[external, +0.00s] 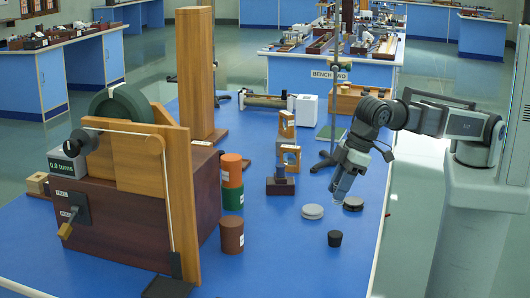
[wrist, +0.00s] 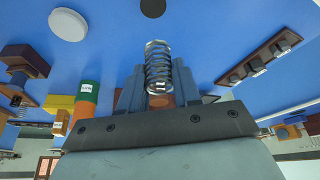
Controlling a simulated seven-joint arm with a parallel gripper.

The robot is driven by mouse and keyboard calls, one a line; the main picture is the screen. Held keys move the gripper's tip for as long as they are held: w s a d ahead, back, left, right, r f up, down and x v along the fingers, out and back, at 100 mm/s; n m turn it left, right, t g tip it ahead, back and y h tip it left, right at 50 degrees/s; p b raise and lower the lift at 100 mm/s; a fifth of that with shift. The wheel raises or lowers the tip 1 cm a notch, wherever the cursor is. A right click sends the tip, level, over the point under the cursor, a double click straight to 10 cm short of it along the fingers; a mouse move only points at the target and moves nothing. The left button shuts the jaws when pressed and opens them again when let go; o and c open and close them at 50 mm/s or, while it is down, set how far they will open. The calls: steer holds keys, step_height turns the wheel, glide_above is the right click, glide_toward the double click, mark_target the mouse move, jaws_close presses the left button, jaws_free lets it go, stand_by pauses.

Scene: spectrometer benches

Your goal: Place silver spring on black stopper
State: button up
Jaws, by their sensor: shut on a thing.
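The silver spring (wrist: 158,68) stands out between the fingers of my gripper (wrist: 157,90) in the wrist view, and the fingers are shut on it. In the external view my gripper (external: 341,186) points down, above the blue bench and behind the black stopper (external: 335,238). The spring is too small there to separate from the fingers. The stopper stands on the blue bench near the front, apart from the gripper. A dark round thing (wrist: 152,7) at the top edge of the wrist view may be the stopper or a dark disc; I cannot tell which.
A light grey disc (external: 312,211) and a darker grey disc (external: 353,203) lie behind the stopper. Orange, green and brown cylinders (external: 231,236) stand to the left, beside a large wooden apparatus (external: 125,225). A stand (external: 333,100) rises behind. The bench around the stopper is clear.

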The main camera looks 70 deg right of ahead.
steer(key=shift+f, duration=4.45)
steer(key=shift+f, duration=0.15)
steer(key=o, duration=1)
steer(key=shift+o, duration=0.2)
steer(key=v, duration=1.2)
